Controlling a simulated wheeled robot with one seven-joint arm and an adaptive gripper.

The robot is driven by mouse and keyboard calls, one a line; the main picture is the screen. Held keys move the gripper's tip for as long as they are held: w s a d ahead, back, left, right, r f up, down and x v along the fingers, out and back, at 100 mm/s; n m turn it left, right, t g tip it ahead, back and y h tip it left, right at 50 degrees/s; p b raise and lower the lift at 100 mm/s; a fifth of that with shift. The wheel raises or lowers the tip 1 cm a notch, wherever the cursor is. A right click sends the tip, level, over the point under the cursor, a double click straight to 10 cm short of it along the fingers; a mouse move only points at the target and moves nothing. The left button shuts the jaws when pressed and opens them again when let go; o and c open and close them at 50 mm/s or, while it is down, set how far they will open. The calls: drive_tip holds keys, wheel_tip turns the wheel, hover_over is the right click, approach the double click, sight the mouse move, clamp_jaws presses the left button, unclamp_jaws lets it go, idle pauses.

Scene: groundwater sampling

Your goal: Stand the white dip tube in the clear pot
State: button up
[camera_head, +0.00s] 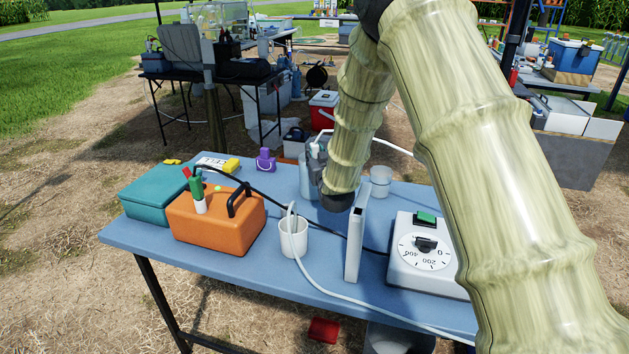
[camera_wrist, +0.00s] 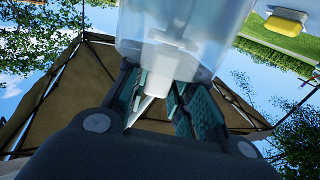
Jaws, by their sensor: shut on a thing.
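My gripper (camera_head: 318,163) is over the back of the blue table, partly hidden by my arm. In the wrist view, its fingers (camera_wrist: 165,100) are shut on a white tapered piece (camera_wrist: 170,62); I cannot tell for certain that it is the dip tube. A translucent vessel (camera_wrist: 185,25) adjoins this piece, and its side shows left of my gripper in the head view (camera_head: 305,182). A thin white tube (camera_head: 398,149) runs right behind my arm. A small clear-looking pot (camera_head: 380,182) stands just right of my wrist. Another white tube rises from a white cup (camera_head: 293,241).
An orange case (camera_head: 215,222) and teal box (camera_head: 157,195) stand at the left. An upright white panel (camera_head: 355,245) and a dial box (camera_head: 425,262) stand at the right. The white cup's hose (camera_head: 360,302) crosses the table front. A purple bottle (camera_head: 265,161) is at the back.

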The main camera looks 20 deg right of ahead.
drive_tip(key=shift+s+f, duration=0.15)
drive_tip(key=shift+f, duration=0.2)
drive_tip(key=o, duration=1)
drive_tip(key=shift+f, duration=0.1)
wheel_tip(320, 180, up, 11)
